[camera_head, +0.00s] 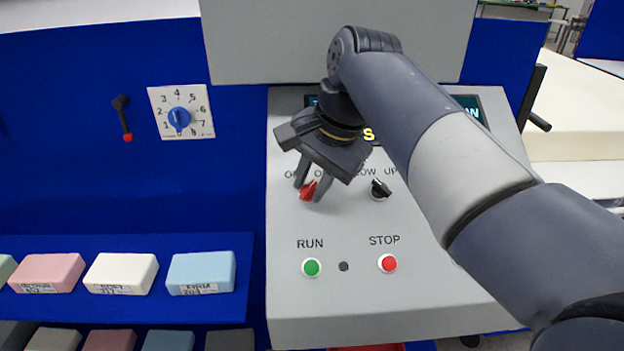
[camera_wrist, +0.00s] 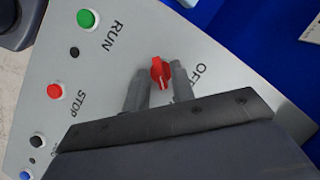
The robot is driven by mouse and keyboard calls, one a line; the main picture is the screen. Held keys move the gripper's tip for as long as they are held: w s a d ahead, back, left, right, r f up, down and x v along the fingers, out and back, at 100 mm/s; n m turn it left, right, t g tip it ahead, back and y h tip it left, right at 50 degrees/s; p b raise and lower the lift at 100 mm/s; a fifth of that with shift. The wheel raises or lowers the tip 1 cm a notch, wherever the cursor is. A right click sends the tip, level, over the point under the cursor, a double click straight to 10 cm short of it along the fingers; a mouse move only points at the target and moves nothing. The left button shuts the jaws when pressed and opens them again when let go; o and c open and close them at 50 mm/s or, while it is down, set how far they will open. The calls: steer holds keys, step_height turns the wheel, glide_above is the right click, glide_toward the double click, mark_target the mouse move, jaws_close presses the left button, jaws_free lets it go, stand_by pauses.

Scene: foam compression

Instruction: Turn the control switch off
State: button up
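The red control switch (camera_head: 307,191) is a rotary knob on the sloping grey panel, under a pair of labels partly covered by my gripper. In the wrist view the knob (camera_wrist: 160,72) has a pale mark pointing down the picture, and "OFF" is readable to its right. The second label is hidden there. My gripper (camera_head: 312,190) reaches down to the knob with its fingers apart, one on each side. In the wrist view the fingers (camera_wrist: 161,76) flank the knob with small gaps; firm contact cannot be made out.
A black switch (camera_head: 380,189) sits right of the red one. A green RUN button (camera_head: 311,267) and red STOP button (camera_head: 387,263) lie below. A numbered blue dial (camera_head: 179,119) is on the left wall; foam blocks (camera_head: 201,272) lie on the shelf. My arm covers part of the display.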

steer(key=shift+c, duration=1)
steer(key=shift+r+p, duration=0.1)
steer(key=shift+p, duration=0.25)
steer(key=shift+a+r+n+g+h+p, duration=0.1)
steer(key=shift+n+g+h+p, duration=0.1)
steer(key=shift+n+p, duration=0.35)
steer(key=shift+r+n+g+h+p, duration=0.1)
steer(key=shift+n+h+p, duration=0.1)
steer(key=shift+n+p, duration=0.35)
steer(key=n+h+p, duration=0.1)
steer(key=n+p, duration=0.2)
steer(key=p, duration=0.1)
steer(key=shift+w+a+n+g+h, duration=0.1)
steer(key=shift+a+n+g+h, duration=0.05)
steer(key=shift+n+g+h, duration=0.2)
steer(key=n+p, duration=0.1)
steer(key=n+h+p, duration=0.1)
steer(key=n, duration=0.1)
steer(key=n+h+p, duration=0.1)
steer(key=n, duration=0.1)
steer(key=shift+a+p, duration=0.25)
steer(key=shift+p, duration=0.15)
steer(key=shift+a+f+n+t+h+p, duration=0.1)
steer(key=shift+n+t+h+p, duration=0.35)
steer(key=shift+n, duration=0.4)
steer(key=shift+f+n+t+h+p, duration=0.1)
steer(key=shift+n+h+p, duration=0.15)
steer(key=shift+n+h, duration=0.4)
steer(key=shift+n, duration=0.35)
